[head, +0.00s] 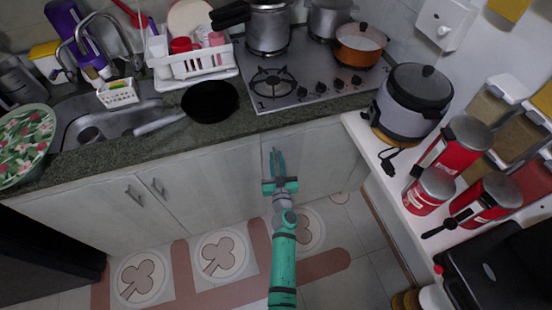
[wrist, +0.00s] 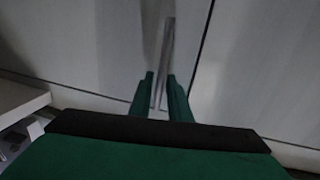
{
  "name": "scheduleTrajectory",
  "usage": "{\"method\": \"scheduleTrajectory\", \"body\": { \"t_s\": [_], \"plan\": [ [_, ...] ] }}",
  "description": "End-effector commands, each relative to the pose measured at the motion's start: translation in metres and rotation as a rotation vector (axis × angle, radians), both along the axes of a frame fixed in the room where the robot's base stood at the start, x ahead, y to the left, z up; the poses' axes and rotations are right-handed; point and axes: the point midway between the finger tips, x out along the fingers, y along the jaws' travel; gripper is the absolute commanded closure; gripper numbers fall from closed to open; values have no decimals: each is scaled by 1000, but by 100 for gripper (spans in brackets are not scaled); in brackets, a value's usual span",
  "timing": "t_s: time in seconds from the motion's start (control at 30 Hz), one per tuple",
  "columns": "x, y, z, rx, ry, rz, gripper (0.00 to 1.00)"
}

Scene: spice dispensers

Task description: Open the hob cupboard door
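The hob cupboard door (head: 310,150) is a pale panel below the hob, and it looks closed. In the wrist view the door (wrist: 85,45) lies left of a dark vertical seam. Its slim metal handle (wrist: 168,45) stands upright near that seam. My gripper (head: 277,155) is in front of the door near its left edge in the head view. In the wrist view my gripper (wrist: 161,78) has its two green fingers on either side of the handle's lower part. Narrow gaps seem to show beside the handle, so the fingers look open. The handle is hard to see in the head view.
The hob (head: 310,80) and dark countertop (head: 180,125) are above. A white shelf (head: 405,185) with a rice cooker (head: 415,100) and red canisters stands at the right. Neighbouring cupboard doors (head: 130,200) look closed. The tiled floor (head: 345,285) in front is clear.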

Motion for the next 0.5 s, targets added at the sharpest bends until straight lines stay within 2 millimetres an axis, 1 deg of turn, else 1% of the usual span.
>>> {"method": "scheduleTrajectory", "body": {
  "t_s": [0.3, 0.33, 0.4, 0.5],
  "plan": [
    [3, 0, 0, 0, 0, 0, 83],
    [3, 0, 0, 0, 0, 0, 85],
    [2, 0, 0, 0, 0, 0, 100],
    [2, 0, 0, 0, 0, 0, 100]
  ]
}}
